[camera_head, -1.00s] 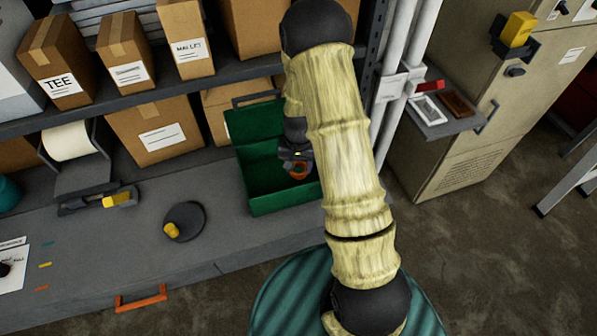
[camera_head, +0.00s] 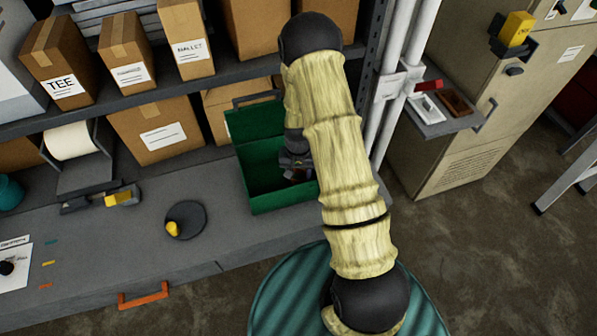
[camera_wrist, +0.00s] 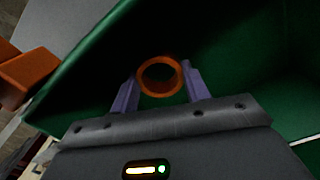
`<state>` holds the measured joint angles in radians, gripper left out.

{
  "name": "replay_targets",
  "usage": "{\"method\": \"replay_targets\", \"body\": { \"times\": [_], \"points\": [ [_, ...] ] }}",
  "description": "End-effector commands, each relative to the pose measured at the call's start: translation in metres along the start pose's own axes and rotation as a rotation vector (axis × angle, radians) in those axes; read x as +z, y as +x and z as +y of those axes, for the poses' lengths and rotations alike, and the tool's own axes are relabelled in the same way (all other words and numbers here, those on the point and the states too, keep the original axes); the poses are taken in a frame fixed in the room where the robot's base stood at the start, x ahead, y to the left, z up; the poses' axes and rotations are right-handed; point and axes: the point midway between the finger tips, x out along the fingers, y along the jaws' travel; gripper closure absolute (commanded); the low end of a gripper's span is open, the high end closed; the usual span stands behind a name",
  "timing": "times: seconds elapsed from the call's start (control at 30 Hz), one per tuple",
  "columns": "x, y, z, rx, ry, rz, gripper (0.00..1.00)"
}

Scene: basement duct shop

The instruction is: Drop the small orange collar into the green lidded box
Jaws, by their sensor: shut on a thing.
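The green lidded box (camera_head: 283,201) stands on the grey bench with its lid (camera_head: 256,118) raised at the back. My gripper (camera_head: 297,172) is down at the right part of the box's open top, partly hidden by my arm. In the wrist view my gripper (camera_wrist: 160,84) is shut on the small orange collar (camera_wrist: 144,86), which sits between the two purple-grey fingers. The green box walls (camera_wrist: 75,85) surround it in that view. The collar can hardly be made out in the head view.
A round dark disc with a yellow knob (camera_head: 186,221) and a paper roll holder (camera_head: 85,175) are on the bench left of the box. Cardboard boxes (camera_head: 160,130) fill the shelf behind. White pipes (camera_head: 398,90) and a beige cabinet (camera_head: 450,130) stand to the right.

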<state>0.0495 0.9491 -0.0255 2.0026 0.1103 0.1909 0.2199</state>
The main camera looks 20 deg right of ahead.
Motion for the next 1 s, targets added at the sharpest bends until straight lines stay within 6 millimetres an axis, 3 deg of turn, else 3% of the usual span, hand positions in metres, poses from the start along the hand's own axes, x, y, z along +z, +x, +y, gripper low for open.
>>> {"method": "replay_targets", "body": {
  "times": [0.47,0.5,0.6,1.0],
  "points": [
    [-0.0002,0.0095,-0.0001,0.0,0.0,0.0,0.76],
    [-0.0001,0.0095,0.0,0.0,0.0,0.0,0.48],
    [-0.0001,0.0095,0.0,0.0,0.0,0.0,0.32],
    [-0.0001,0.0033,0.0,0.0,0.0,0.0,0.32]
  ]
}}
